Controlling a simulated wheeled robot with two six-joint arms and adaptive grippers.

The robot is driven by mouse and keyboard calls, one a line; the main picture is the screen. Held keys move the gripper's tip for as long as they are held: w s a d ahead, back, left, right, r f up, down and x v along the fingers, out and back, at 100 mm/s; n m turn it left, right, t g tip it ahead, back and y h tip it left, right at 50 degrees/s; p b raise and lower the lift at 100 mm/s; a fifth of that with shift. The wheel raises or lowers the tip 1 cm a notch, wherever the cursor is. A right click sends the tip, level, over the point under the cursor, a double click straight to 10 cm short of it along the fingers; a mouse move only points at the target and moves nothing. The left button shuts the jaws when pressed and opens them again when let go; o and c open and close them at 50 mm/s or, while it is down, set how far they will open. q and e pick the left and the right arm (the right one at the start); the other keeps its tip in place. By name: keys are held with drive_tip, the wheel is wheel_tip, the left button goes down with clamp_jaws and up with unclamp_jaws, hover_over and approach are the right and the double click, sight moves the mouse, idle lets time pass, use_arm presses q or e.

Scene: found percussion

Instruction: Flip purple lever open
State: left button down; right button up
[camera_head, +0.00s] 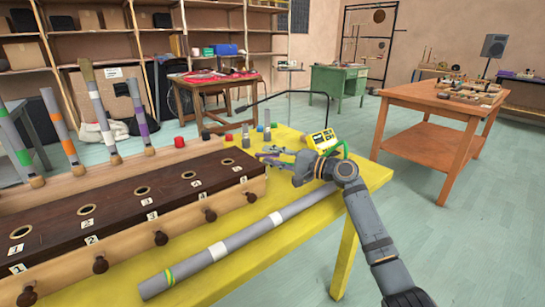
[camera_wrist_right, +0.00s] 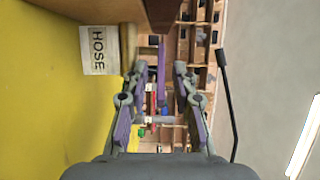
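A narrow purple bar (camera_wrist_right: 161,72), which looks like the purple lever, shows in the right wrist view. It lies in line with the gap between my right fingers, with its upper end near a brown part at the top edge. My right gripper (camera_wrist_right: 158,105) is open, with one finger on each side of the bar and visible gaps between. Whether the bar is level with the fingertips I cannot tell. In the head view my right gripper (camera_head: 268,156) is over the yellow table's far right part, by the box's end. The lever cannot be made out there. My left gripper is out of view.
A long wooden box (camera_head: 120,212) with numbered holes fills the yellow table's (camera_head: 372,174) left side. A grey tube (camera_head: 255,230) lies in front. A yellow device (camera_head: 321,141) stands behind my right wrist. A black bent rod (camera_head: 285,94) rises behind. A HOSE label (camera_wrist_right: 98,50) is beside the fingers.

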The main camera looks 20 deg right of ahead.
drive_tip(key=shift+s+d, duration=0.15)
drive_tip(key=shift+d, duration=0.05)
drive_tip(key=v, duration=0.7)
drive_tip(key=shift+s+d, duration=0.15)
drive_tip(key=shift+s, duration=0.1)
